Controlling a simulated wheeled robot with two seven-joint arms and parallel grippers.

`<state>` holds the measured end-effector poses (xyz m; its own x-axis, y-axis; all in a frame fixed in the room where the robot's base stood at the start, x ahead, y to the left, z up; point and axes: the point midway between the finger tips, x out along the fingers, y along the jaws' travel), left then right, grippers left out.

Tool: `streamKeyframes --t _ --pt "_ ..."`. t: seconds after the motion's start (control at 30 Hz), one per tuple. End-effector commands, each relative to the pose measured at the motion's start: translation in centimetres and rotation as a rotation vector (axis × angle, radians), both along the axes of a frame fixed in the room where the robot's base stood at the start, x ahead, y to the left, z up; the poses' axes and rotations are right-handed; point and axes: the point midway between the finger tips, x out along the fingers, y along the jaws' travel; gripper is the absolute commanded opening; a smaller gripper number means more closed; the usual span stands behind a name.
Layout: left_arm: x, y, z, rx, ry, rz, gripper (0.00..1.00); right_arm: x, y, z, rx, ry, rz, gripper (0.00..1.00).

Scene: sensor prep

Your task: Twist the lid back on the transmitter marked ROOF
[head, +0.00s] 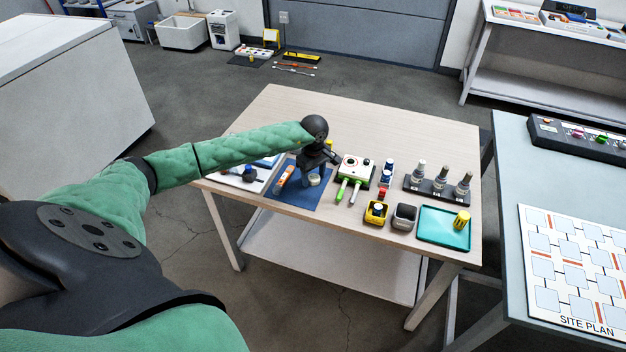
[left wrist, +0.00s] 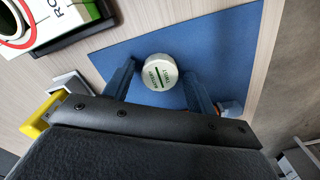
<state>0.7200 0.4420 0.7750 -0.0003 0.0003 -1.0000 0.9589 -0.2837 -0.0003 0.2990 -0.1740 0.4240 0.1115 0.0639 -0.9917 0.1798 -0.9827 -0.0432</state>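My left gripper (head: 320,172) points down over the blue mat (head: 297,203). In the left wrist view, a round whitish lid (left wrist: 160,71) with green lettering is above the mat (left wrist: 225,50). The lid lies between the two fingertips of my gripper (left wrist: 159,70), which stand apart with small gaps visible on both sides. A whitish round piece (head: 314,180) shows under the gripper in the head view. A white box with green trim (head: 357,168) stands right of the mat; its lettering begins "RO" in the left wrist view (left wrist: 68,8), the rest cut off. My right gripper is out of view.
An orange tool (head: 284,178) lies on the mat's left. A yellow holder (head: 376,213), a grey cup (head: 404,216), a black rack of bottles (head: 438,189) and a teal tray (head: 434,236) stand to the right. The table's back (head: 400,130) is clear.

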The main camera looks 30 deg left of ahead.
Motion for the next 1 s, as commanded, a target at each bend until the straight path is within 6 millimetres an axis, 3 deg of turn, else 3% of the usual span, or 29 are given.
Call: streamKeyframes --t 0.03,0.13,0.43,1.0 --pt "0.0 0.0 0.0 0.0 0.0 0.0 0.46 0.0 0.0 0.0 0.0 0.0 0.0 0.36" --pt "0.0 0.0 0.0 0.0 0.0 0.0 0.27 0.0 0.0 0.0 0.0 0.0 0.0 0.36" --pt "0.0 0.0 0.4 0.0 -0.001 0.0 0.26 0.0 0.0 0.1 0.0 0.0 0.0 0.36" --pt "0.0 0.0 3.0 0.0 0.0 0.0 0.26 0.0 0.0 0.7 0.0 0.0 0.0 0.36"
